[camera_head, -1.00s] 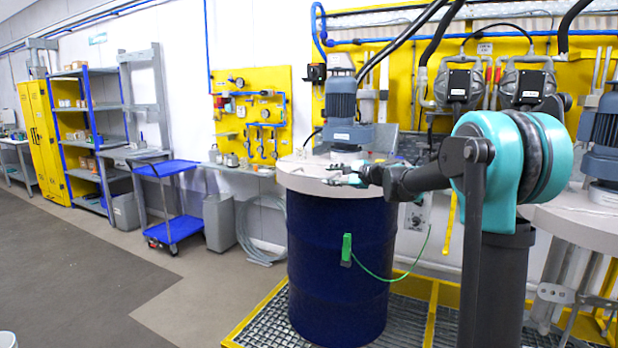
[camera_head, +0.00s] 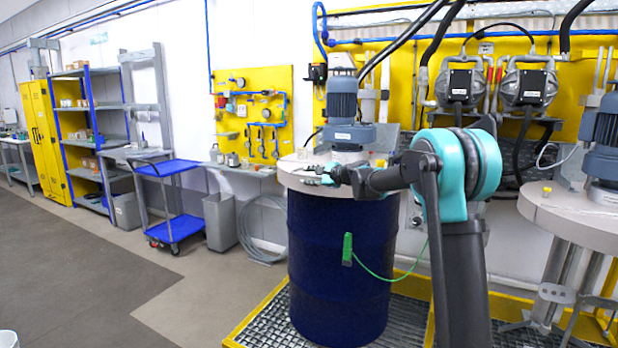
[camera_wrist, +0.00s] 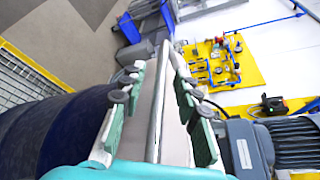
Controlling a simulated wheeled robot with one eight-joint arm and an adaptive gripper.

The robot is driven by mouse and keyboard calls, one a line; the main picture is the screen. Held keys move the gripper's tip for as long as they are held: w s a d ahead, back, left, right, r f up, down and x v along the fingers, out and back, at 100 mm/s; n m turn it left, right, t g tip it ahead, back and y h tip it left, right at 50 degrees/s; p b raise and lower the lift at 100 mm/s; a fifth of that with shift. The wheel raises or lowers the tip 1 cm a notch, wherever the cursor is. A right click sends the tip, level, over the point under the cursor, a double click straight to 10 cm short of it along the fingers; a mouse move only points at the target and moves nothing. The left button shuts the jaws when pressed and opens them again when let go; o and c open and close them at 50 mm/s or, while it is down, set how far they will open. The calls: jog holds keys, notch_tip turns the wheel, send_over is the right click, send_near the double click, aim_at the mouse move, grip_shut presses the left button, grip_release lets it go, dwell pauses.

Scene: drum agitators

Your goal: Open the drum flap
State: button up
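The blue drum (camera_head: 335,260) stands upright with a round pale lid (camera_head: 296,168) on top. My gripper (camera_head: 318,178) is at the lid's front edge. In the wrist view the fingers of my gripper (camera_wrist: 153,100) are apart, with green pads. The pale lid edge (camera_wrist: 172,125) and a thin grey strip run between them, and I cannot tell whether the pads touch it. The drum wall (camera_wrist: 45,130) is on the left there. I cannot make out a separate flap; my gripper and arm cover part of the lid.
A grey-blue agitator motor (camera_head: 342,103) stands on the lid behind my gripper. A green clamp (camera_head: 347,249) with a cable hangs on the drum's side. A second lid with a motor (camera_head: 570,215) is at the right.

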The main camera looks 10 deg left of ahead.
jog(key=shift+c, duration=0.3)
grip_shut()
jog(key=shift+r, duration=0.1)
